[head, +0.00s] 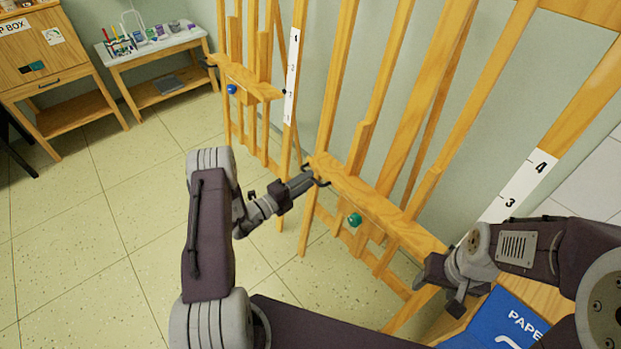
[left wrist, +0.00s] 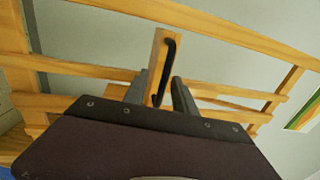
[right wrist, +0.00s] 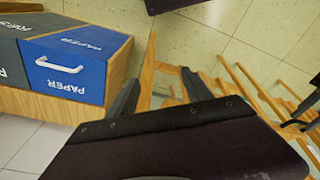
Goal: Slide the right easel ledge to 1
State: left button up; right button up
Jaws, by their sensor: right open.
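The right easel's wooden ledge (head: 385,208) slopes across the middle of the head view, with a green knob (head: 354,220) on its front and a black handle at its left end. A white scale strip (head: 520,190) beside it shows 4 and 3; my right arm hides the lower marks. My left gripper (head: 313,180) is at the left-end handle. In the left wrist view, the handle (left wrist: 165,68) and ledge end lie between its fingers; I cannot tell whether they clamp it. My right gripper (right wrist: 160,82) is open, near the ledge's right end, which is partly hidden.
A left easel with a blue knob (head: 232,89) stands farther back. A blue PAPER bin (head: 510,322) on a wooden stand is close below my right arm. A white table (head: 155,48) with art supplies and a wooden cabinet (head: 45,55) stand at the back left. The left floor is clear.

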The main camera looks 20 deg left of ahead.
pick_arm(q)
jog(key=v, duration=0.7)
